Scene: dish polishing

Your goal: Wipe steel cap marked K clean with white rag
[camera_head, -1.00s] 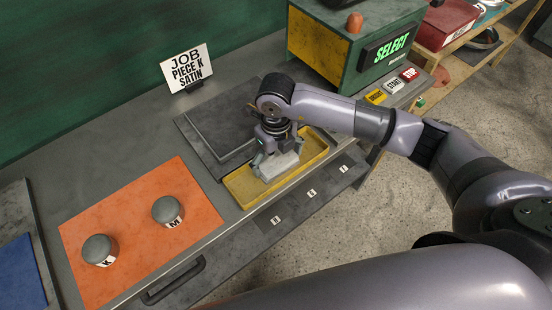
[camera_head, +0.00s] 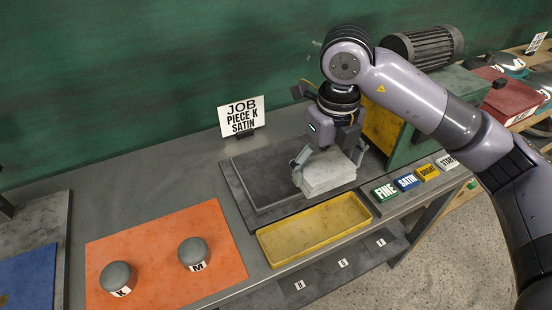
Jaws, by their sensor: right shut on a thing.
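The steel cap marked K (camera_head: 116,275) stands on the orange mat (camera_head: 140,237) at the lower left. A like cap marked M (camera_head: 194,251) stands on the mat to its right. My right gripper (camera_head: 328,170) is shut on the white rag (camera_head: 328,174), which looks like a pale folded block. It holds the rag above the dark plate, behind the yellow tray (camera_head: 314,229), well to the right of the caps. The yellow tray is empty. My left gripper is not in view.
A sign (camera_head: 242,115) reading JOB PIECE K SATIN stands at the back. A dark flat plate (camera_head: 245,190) lies behind the tray. Blocks marked FINE (camera_head: 384,192), SATIN (camera_head: 407,181), BRIGHT and START line the right edge. A blue pad (camera_head: 28,280) lies far left.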

